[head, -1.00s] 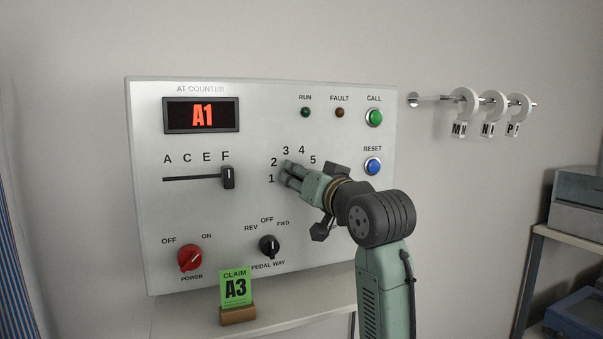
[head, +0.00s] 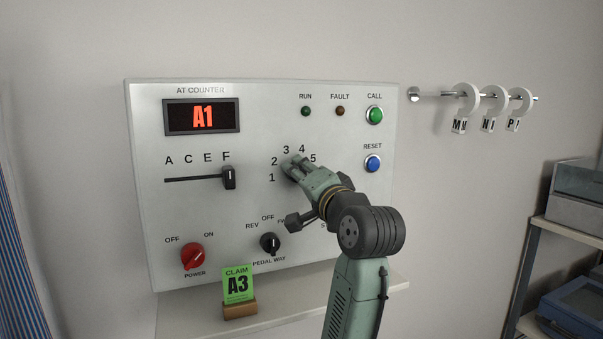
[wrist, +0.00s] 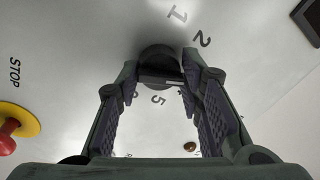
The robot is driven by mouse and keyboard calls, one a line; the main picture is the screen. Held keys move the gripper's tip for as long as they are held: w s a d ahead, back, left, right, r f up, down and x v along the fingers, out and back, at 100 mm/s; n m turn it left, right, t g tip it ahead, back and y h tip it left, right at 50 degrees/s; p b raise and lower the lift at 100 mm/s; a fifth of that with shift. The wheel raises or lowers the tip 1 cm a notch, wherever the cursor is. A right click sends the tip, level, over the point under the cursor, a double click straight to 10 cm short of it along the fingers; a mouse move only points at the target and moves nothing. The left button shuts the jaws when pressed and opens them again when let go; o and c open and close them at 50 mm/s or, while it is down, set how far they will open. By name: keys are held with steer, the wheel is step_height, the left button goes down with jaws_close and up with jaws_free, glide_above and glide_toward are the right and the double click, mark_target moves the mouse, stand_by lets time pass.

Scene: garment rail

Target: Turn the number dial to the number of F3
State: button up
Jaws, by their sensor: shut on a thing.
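The number dial (wrist: 158,62) is a dark round knob on the white panel, with numbers 1 to 5 around it. In the head view my gripper (head: 291,164) covers it. In the wrist view my gripper (wrist: 160,72) has a finger on each side of the knob and is shut on it. Which number the dial points to is hard to tell. The red display (head: 203,117) reads A1. The letter slider (head: 229,177) stands under F. A green claim card (head: 237,285) reading A3 stands on the shelf below.
The red power knob (head: 193,256) and black pedal-way knob (head: 270,244) are below the dial. A red stop button (wrist: 8,130) on yellow shows in the wrist view. The green call button (head: 374,115) and blue reset button (head: 373,164) are at right. A rail (head: 430,96) holds lettered rings.

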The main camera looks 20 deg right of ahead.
steer(key=shift+f, duration=0.2)
stand_by(0.3)
steer(key=o, duration=1.1)
steer(key=shift+r, duration=0.1)
steer(key=shift+o, duration=0.2)
steer(key=shift+s, duration=0.1)
steer(key=s, duration=1.1)
steer(key=shift+s+d+f, duration=0.3)
steer(key=shift+s+f, duration=0.1)
steer(key=shift+f, duration=0.05)
steer(key=shift+f, duration=0.1)
